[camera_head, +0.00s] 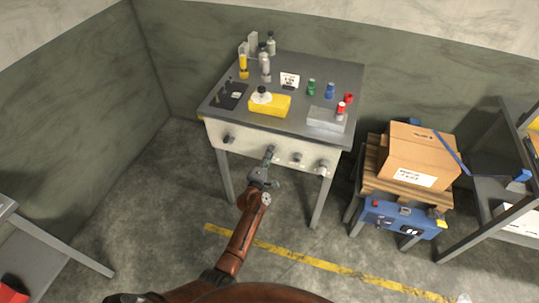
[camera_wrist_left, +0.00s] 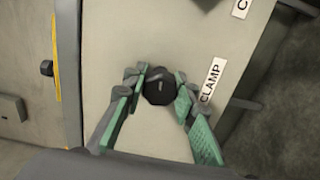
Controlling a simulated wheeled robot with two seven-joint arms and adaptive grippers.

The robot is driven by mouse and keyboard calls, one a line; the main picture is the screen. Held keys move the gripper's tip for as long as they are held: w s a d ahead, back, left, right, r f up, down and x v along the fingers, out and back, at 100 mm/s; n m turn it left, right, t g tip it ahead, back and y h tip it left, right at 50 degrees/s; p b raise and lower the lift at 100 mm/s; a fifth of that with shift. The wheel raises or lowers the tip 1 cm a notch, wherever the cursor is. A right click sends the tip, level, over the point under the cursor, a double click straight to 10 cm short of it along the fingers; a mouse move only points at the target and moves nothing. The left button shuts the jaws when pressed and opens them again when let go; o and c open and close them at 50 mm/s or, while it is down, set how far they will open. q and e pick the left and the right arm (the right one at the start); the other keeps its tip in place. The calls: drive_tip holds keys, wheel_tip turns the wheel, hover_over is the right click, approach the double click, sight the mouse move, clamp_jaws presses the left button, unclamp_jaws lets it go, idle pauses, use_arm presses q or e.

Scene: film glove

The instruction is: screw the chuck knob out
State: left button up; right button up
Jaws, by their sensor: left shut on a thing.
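The label beside this knob reads CLAMP (camera_wrist_left: 212,81). A second dark knob (camera_wrist_left: 208,3) is cut by the top edge, with a label of which only a C (camera_wrist_left: 241,5) shows. In the head view other knobs show at the left (camera_head: 228,139) and right (camera_head: 297,158). My right gripper is out of view.
The tabletop (camera_head: 240,113) holds a yellow block (camera_head: 270,104), bottles, small coloured parts and a grey box (camera_head: 325,119). At the right, a cardboard box (camera_head: 418,153) sits on a pallet above a blue case (camera_head: 402,220). The floor before the table is clear.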

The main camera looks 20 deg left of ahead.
use_arm(q)
drive_tip(key=shift+w+r+n, duration=0.1)
drive_tip(key=shift+r+n, duration=0.05)
drive_tip(key=shift+n, duration=0.7)
drive_tip(key=shift+r+n, duration=0.1)
drive_tip(key=shift+n, duration=0.75)
drive_tip(key=o, duration=0.8)
drive_tip(key=shift+c, duration=0.2)
drive_tip(key=o, duration=0.4)
drive_tip(key=shift+f, duration=0.15)
drive_tip(key=shift+o, duration=0.2)
drive_tip(key=shift+s+f, duration=0.15)
drive_tip(key=shift+s, duration=0.15)
drive_tip(key=s, duration=0.7)
